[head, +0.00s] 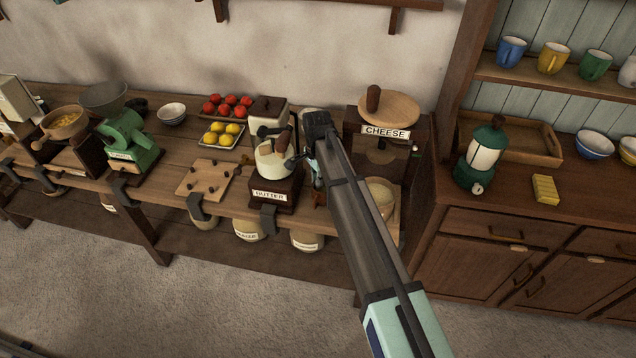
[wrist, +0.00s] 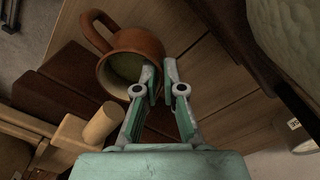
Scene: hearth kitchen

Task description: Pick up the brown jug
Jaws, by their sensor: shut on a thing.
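The brown jug (wrist: 140,43) shows in the upper middle of the wrist view, its open mouth towards the camera and its looped handle at the upper left. My gripper (wrist: 160,82) is shut on the jug's rim at its near right side, with one finger over the mouth and the other outside the wall. In the head view my gripper (head: 315,178) is between the butter churn and the cheese press, and it and my arm hide most of the jug. I cannot tell whether the jug touches the bench.
The butter churn (head: 270,190) stands close on the left; its wooden crank grip (wrist: 101,124) is near my fingers. The cheese press (head: 385,131) stands close on the right. A pegged board (head: 205,180), lemons and tomatoes lie further left. A green lantern (head: 484,158) stands on the dresser.

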